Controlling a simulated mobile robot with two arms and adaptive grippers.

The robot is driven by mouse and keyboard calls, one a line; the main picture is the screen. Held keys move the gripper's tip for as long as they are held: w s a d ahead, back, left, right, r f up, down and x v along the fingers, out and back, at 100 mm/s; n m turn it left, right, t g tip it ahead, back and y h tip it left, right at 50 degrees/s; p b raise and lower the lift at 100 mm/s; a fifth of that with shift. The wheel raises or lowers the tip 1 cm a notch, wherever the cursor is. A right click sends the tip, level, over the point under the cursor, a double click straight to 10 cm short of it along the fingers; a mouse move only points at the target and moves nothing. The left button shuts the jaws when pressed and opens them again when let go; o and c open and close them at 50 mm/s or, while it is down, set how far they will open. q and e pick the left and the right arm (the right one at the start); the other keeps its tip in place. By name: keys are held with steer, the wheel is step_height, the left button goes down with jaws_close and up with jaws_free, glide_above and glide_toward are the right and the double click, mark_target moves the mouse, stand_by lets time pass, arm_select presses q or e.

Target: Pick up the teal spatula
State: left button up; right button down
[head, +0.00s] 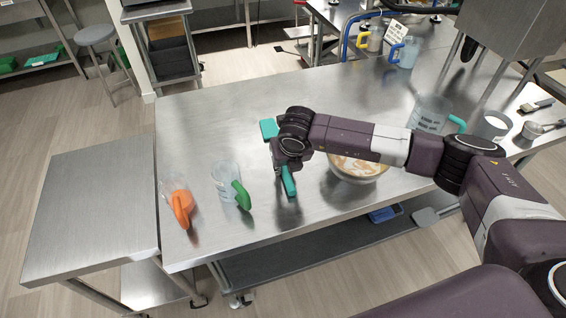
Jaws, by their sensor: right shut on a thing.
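The teal spatula (288,181) shows as two teal parts, a flat piece above and to the left of my right gripper and a narrow piece below it. My right gripper (283,165) is shut on the spatula over the middle of the steel table (325,225). The wrist hides the spatula's middle. A gap between the spatula and the tabletop is hard to judge. My left gripper is not in view.
A clear cup with an orange handle (181,206) and one with a green handle (240,194) stand left. A bowl (357,170) sits partly under my right forearm. A teal-handled pitcher (432,115) stands behind the arm.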

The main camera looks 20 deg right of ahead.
steer(key=shift+r, duration=0.35)
step_height(320, 180, up, 20)
steer(key=b, duration=0.5)
steer(key=shift+f, duration=0.2)
steer(key=c, duration=2.3)
jaws_free()
steer(key=shift+c, duration=0.2)
jaws_close()
steer(key=shift+f, duration=0.15)
